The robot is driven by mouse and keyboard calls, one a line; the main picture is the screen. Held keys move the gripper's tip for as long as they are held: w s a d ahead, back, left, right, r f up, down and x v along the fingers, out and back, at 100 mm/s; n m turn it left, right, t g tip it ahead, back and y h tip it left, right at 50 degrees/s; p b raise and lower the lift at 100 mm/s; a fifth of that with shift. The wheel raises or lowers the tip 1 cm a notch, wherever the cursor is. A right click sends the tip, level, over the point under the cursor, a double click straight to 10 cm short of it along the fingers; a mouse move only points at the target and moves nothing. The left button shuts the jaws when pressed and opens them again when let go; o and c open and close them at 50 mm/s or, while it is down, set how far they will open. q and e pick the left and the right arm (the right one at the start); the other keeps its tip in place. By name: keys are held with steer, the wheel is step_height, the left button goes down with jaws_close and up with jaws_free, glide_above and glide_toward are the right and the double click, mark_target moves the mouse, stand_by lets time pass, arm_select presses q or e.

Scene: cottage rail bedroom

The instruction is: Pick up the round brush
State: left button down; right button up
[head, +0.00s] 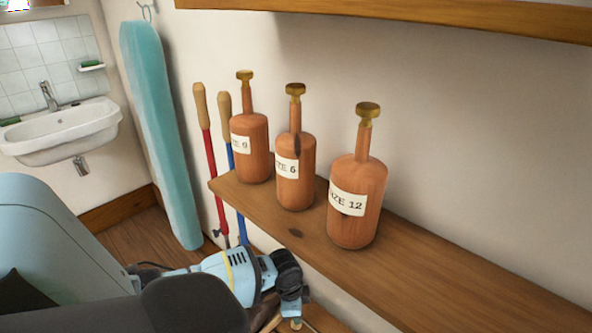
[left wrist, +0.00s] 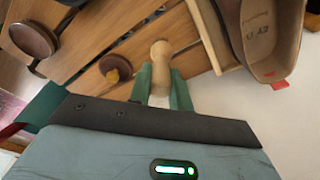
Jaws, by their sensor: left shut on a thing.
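In the left wrist view my left gripper (left wrist: 160,88) is shut on a pale wooden handle with a rounded end, which looks like the handle of the round brush (left wrist: 160,54). Its bristle end is hidden by the gripper. In the head view my left gripper (head: 291,309) is low at the bottom edge, below the shelf, and a pale wooden knob shows beside its fingers. My right gripper is not in view.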

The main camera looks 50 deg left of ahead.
arm_select(q)
step_height(320, 180, up, 6)
steer(key=shift+r+p, duration=0.1)
steer(key=shift+p, duration=0.4)
steer(key=shift+r, duration=0.55)
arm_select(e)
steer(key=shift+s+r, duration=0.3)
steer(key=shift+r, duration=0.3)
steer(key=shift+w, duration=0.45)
arm_select(q)
steer(key=shift+d, duration=0.15)
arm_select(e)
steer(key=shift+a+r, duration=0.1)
